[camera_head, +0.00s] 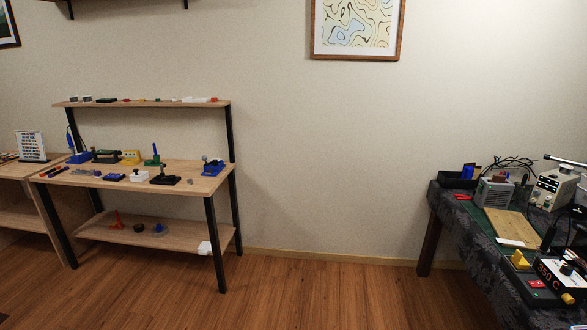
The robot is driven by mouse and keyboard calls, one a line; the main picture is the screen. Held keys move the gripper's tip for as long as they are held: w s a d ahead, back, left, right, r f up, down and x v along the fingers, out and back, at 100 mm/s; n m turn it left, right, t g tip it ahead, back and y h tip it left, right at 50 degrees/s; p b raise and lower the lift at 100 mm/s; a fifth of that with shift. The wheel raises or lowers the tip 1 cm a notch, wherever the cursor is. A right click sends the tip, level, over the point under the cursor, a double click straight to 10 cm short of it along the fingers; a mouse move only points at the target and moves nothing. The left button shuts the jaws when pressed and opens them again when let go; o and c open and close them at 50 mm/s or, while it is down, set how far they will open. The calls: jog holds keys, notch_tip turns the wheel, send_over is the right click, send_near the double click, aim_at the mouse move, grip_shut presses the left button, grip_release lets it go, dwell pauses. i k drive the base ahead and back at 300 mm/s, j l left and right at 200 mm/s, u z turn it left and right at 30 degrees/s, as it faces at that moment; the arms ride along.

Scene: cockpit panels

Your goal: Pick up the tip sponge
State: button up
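A small yellow piece (519,261) sits on a black holder on the right-hand workbench, beside a soldering station (558,270) with an orange 350 C display. It may be the tip sponge, but it is too small here to be sure. Another yellow object (131,157) stands on the left wooden table, and I cannot tell exactly what it is. My gripper is not in this view.
The right workbench (462,222) has a dark patterned cover and carries a grey box (494,192), a power supply (553,188), a tan board (510,227) and cables. A wooden shelf table (205,182) with small tools stands left. The wooden floor between them is clear.

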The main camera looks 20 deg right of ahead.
aim_at(519, 262)
jog(key=i+z, duration=0.4)
jog(key=i+j+z, duration=0.1)
jog(key=i+z, duration=0.25)
jog(key=i+j+z, duration=0.15)
jog(key=i+z, duration=0.25)
jog(key=k+z, duration=0.1)
jog(key=z, duration=0.55)
